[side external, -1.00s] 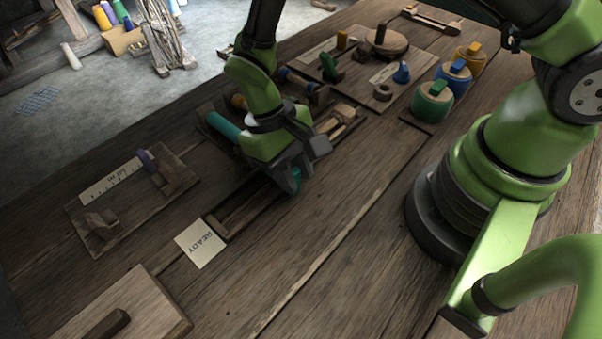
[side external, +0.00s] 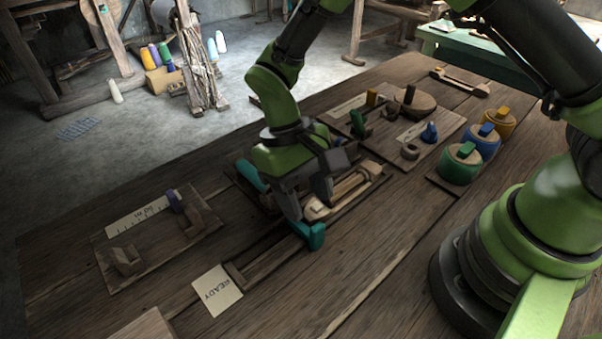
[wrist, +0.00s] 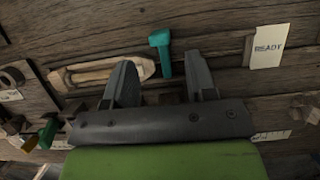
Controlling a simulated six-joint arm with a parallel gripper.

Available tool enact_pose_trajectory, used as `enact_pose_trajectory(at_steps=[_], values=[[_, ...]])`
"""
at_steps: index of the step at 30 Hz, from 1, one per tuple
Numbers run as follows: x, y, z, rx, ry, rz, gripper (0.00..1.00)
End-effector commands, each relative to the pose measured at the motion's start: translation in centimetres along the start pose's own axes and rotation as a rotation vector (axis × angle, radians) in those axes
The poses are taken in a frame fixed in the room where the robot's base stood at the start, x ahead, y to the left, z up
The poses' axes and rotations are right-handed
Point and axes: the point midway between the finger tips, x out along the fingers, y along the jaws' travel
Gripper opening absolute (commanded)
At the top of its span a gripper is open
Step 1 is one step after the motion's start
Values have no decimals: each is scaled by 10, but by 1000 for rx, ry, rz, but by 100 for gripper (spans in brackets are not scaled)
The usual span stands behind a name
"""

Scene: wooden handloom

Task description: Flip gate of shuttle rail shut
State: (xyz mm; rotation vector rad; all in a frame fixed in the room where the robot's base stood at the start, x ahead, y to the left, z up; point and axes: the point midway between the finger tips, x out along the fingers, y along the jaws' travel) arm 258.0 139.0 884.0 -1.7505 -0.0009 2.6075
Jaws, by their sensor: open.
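The shuttle rail (side external: 265,262) is a dark wooden channel on the bench, with a READY card (side external: 217,290) at its near left end. A teal gate piece (side external: 312,235) stands at the rail's other end; it also shows in the wrist view (wrist: 160,42) as a teal head on a short stem. I cannot tell whether the gate fully closes the rail. A pale wooden shuttle (side external: 338,194) lies in line beyond the gate. My gripper (side external: 305,198) is open and empty, just behind and above the gate; in the wrist view its fingers flank the gate's line.
A tray with a teal bobbin (side external: 251,176) lies behind my gripper. A ruler board with wooden blocks (side external: 150,248) is at left. Green, blue and yellow spools (side external: 461,164) and a peg board (side external: 415,150) are at right.

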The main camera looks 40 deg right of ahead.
Motion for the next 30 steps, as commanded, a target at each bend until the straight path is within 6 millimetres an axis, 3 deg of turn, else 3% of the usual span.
enact_pose_trajectory(at_steps=[3,7,22,26,30], values=[[-23,0,-1,0,6,-2,51],[-38,0,-1,-1,4,-1,51],[-51,2,2,4,18,-10,51],[-79,12,12,23,92,-51,51],[-122,31,36,62,228,-120,51]])
